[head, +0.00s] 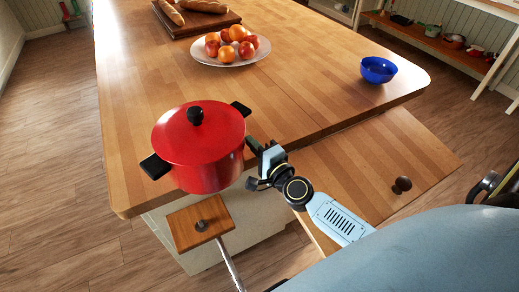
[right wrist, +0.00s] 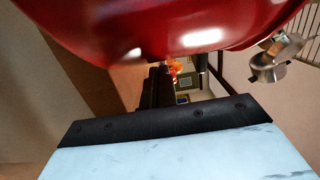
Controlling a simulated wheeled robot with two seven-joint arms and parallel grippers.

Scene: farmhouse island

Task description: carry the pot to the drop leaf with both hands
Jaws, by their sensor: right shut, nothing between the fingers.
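The red pot (head: 207,165) stands upright on the island's wooden top (head: 290,90), at its near left edge, with its lid on. One black handle (head: 155,166) points to the near left, the other (head: 241,108) to the far right. My right gripper (head: 258,158) is shut and empty beside the pot's right side, below the far-right handle; I cannot tell whether it touches. In the right wrist view the pot (right wrist: 150,25) fills the top. A lower wooden panel (head: 365,165), apparently the drop leaf, extends at the right. My left gripper is not in view.
A plate of fruit (head: 228,60), a board with bread (head: 178,27) and a blue bowl (head: 378,70) stand farther back on the island. A dark knob (head: 402,184) sits on the panel, otherwise mostly clear. A small wooden block (head: 184,226) with a metal rod is in front of the pot.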

